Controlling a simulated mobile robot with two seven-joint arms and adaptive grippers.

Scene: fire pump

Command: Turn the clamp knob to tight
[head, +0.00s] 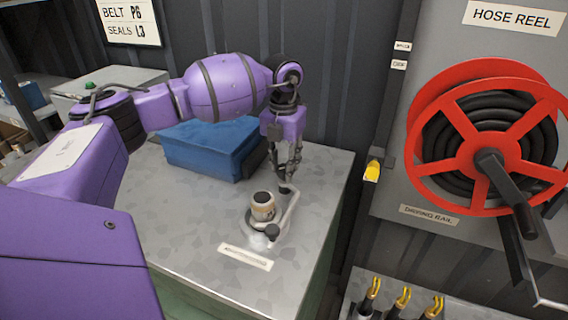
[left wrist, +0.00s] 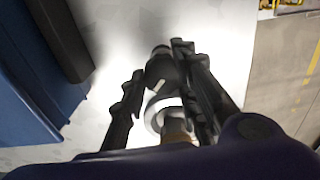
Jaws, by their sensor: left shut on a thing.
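A small clamp fitting with a pale tan, dark-topped cylinder (head: 263,207) stands on the metal bench. A bent grey arm (head: 291,213) runs beside it, and a dark knob (head: 273,231) sits at its near side. My left gripper (head: 287,182) points down at the far end of the bent arm. In the left wrist view, a dark round knob (left wrist: 161,72) with a white line lies between the fingers of my left gripper (left wrist: 155,85), and the gripper is shut on it. A pale ring (left wrist: 152,113) shows below the knob. Contact points are partly hidden. My right gripper is not in view.
A blue case (head: 210,148) lies on the bench (head: 190,215) behind the fitting, left of my gripper. A white label strip (head: 246,257) lies in front. A red hose reel (head: 488,140) hangs at the right. The bench's right edge is close to the fitting.

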